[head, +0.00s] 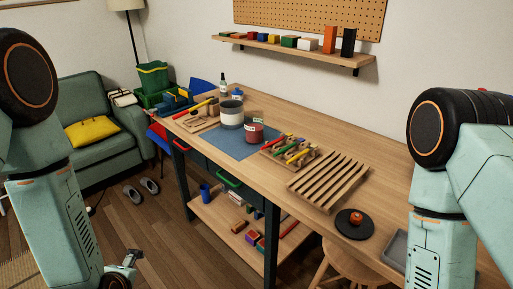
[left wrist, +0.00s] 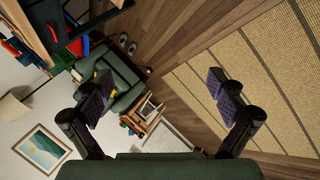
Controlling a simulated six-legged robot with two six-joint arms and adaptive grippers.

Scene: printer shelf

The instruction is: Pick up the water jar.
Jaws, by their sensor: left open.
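On the blue mat (head: 213,142) on the workbench stands a wide pale jar with a dark grey upper part (head: 231,116), which looks like the water jar. A dark red jar with a small white label (head: 254,134) stands just in front of it, to its right. My left gripper (head: 128,262) is low at the bottom left of the head view, far from the jars. In the left wrist view its two fingers are wide apart with nothing between them (left wrist: 162,88). My right arm shows at the right, but its gripper is out of view.
A slotted wooden rack (head: 328,181), a wooden holder with coloured tools (head: 290,151) and a black disc (head: 355,224) are on the workbench (head: 385,190). A lower shelf (head: 215,215) holds blocks. A green sofa (head: 95,125) is at the left; floor lies between.

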